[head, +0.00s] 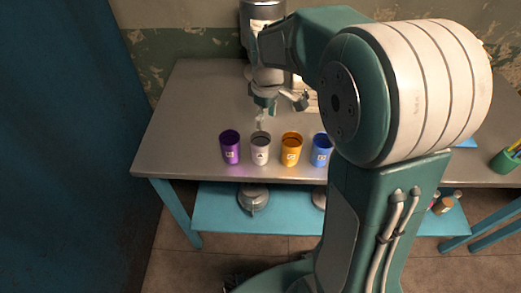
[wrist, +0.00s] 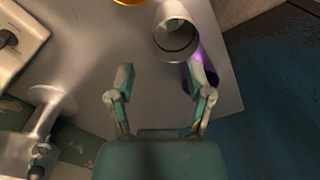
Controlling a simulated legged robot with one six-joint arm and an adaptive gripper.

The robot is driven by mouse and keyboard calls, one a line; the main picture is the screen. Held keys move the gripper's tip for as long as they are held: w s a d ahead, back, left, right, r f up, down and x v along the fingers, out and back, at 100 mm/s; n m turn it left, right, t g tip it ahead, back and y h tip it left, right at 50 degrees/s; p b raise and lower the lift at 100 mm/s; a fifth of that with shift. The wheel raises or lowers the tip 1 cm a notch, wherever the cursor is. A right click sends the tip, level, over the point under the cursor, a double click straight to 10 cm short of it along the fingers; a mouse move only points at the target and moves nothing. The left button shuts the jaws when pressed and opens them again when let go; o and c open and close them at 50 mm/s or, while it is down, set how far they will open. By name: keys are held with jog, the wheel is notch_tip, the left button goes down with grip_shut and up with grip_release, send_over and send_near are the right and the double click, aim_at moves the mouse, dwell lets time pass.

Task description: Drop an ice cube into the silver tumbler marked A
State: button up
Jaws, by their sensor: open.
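The silver tumbler (head: 260,150) stands upright on the table in the head view, between a purple tumbler (head: 230,149) and an orange tumbler (head: 291,150). Its small mark looks like an A. In the wrist view the silver tumbler (wrist: 176,30) is at the top, just beyond the fingertips, with the purple tumbler (wrist: 208,62) partly behind it. My gripper (head: 280,110) is just behind the tumbler row. In the wrist view my gripper (wrist: 160,76) is open, with nothing between its fingers. I see no ice cube, and cannot tell what is inside the tumbler.
A blue tumbler (head: 321,150) stands at the right of the row, partly beside my arm. A green cup with pencils (head: 505,160) is at far right. A white device (wrist: 18,38) and a metal object (wrist: 48,108) are at left in the wrist view. The table's left part (head: 185,110) is clear.

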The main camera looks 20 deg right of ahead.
notch_tip(320, 180, up, 12)
dwell(0.5)
jog(key=shift+a, duration=0.1)
jog(key=s+f+m+t, duration=0.3)
jog(key=s+m+t, duration=0.2)
jog(key=s, duration=1.5)
jog(key=m, duration=0.3)
jog(key=shift+s+t, duration=0.25)
jog(key=shift+t, duration=0.05)
jog(key=shift+a, duration=0.1)
jog(key=shift+c, duration=0.7)
jog(key=shift+d+m, duration=0.2)
jog(key=shift+m, duration=0.1)
